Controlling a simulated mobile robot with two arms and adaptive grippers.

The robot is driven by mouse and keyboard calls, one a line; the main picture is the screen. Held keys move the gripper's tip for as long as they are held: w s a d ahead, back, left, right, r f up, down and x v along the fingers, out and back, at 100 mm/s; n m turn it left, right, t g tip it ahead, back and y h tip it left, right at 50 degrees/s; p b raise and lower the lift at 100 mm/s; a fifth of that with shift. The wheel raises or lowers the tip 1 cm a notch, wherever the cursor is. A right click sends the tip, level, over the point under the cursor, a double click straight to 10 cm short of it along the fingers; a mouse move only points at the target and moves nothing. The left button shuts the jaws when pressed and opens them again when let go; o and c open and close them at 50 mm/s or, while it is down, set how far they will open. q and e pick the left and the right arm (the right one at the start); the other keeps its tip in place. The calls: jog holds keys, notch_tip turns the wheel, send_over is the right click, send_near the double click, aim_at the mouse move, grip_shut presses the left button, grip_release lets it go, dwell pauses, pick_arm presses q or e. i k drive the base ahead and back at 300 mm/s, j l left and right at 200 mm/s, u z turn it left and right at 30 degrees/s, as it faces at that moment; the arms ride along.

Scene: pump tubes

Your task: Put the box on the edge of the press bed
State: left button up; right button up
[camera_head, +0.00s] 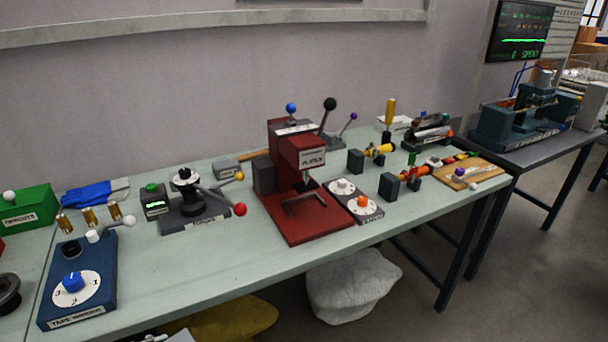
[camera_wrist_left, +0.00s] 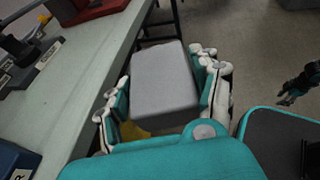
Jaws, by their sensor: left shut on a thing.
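The red press (camera_head: 275,208) stands mid-table, with its flat red bed at the front and a head labelled PLATEN above. A corner of its red base (camera_wrist_left: 98,9) shows at the top of the left wrist view. My left gripper (camera_wrist_left: 166,88) is shut on a plain grey box (camera_wrist_left: 165,80), its fingers on the box's two sides. The box is held clear of the table, off its front edge and away from the press.
A blue tape winder (camera_head: 70,315) stands at the table's front left. A clamp-like device with a red-knobbed lever (camera_head: 240,209) is left of the press, a two-knob panel (camera_head: 345,188) right of it. The table's front strip (camera_head: 190,272) is bare.

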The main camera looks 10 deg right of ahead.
aim_at(317, 223)
jog(key=i+l+u, duration=0.25)
jog(key=l, duration=0.75)
jog(key=i+l+u, duration=0.1)
jog(key=l+u, duration=0.15)
jog(key=l, duration=0.7)
jog(key=l+u, duration=0.2)
jog(key=l, duration=0.85)
jog(key=i, duration=0.05)
